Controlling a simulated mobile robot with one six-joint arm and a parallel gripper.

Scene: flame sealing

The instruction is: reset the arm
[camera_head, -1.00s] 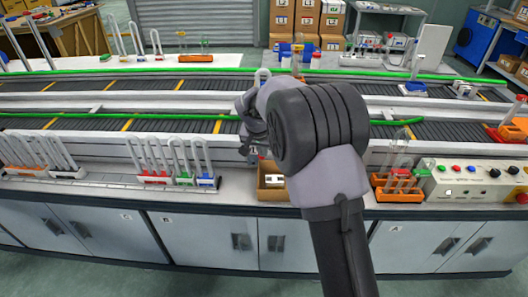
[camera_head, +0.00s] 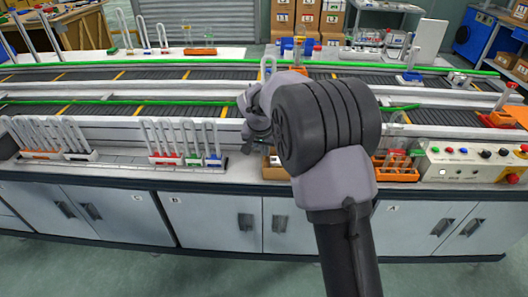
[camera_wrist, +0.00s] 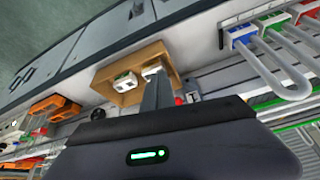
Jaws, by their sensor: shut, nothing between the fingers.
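My arm rises from the lower middle of the head view and bends toward the conveyor bench. My gripper sits at its far end, mostly hidden behind the dark wrist joint in that view. In the wrist view my gripper (camera_wrist: 155,92) is shut, its fingers together and empty. Past the fingertips is a small cardboard box (camera_wrist: 122,92) with white pieces in it. In the head view this box (camera_head: 270,170) is largely hidden behind my arm.
Racks of glass tubes with red, green and blue bases (camera_head: 186,159) stand left of my arm. More tubes (camera_head: 50,140) stand at far left. An orange rack (camera_head: 396,168) and a control panel (camera_head: 470,165) are at right. Conveyors (camera_head: 160,115) run behind.

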